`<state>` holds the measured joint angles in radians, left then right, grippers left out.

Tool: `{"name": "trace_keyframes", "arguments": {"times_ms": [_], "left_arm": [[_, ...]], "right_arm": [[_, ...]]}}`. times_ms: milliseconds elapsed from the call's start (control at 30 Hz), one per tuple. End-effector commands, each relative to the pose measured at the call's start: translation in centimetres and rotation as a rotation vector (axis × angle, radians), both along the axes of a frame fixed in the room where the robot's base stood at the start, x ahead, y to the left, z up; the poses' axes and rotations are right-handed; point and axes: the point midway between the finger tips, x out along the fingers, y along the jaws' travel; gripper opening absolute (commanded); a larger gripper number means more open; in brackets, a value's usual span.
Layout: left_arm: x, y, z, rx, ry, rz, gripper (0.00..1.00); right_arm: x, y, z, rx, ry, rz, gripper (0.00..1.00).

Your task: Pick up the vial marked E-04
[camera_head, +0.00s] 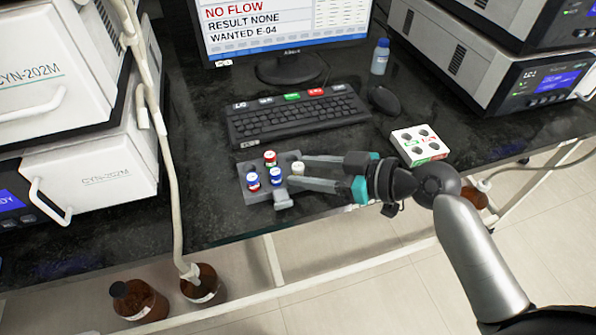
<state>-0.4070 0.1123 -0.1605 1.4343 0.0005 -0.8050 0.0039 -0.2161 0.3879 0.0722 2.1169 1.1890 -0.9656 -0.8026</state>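A grey rack (257,195) stands near the bench's front edge and holds several small vials. A red-capped vial (270,157) is at its back. Two vials with blue on them, one at the left (253,181) and one in the middle (275,176), are in front of it. A white-capped vial (298,168) is at the right side. The markings on the vials are too small to read. My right gripper (297,170) reaches in from the right, its fingers apart on either side of the white-capped vial. My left gripper is out of view.
A monitor (290,25) reads "WANTED E-04". A keyboard (297,115) lies behind the rack, with a mouse (384,100) and a blue-capped bottle (380,57) nearby. A white block with holes (419,144) is at the right. Instruments flank the bench; brown bottles (140,300) stand below.

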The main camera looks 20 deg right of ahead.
Motion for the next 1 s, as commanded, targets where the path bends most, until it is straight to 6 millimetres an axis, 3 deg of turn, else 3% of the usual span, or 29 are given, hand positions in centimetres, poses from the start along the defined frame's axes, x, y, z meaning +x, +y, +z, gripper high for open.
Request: {"name": "trace_keyframes", "arguments": {"times_ms": [33,433,1000], "left_arm": [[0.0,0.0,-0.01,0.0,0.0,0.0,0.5],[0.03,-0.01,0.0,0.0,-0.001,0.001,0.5],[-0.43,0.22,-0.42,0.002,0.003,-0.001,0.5]], "right_arm": [[-0.02,-0.02,0.0,0.0,0.0,0.0,0.43],[-0.03,-0.03,0.01,0.0,0.0,0.0,0.0],[-0.01,-0.04,0.94,-0.001,-0.001,0.001,0.0]]}}
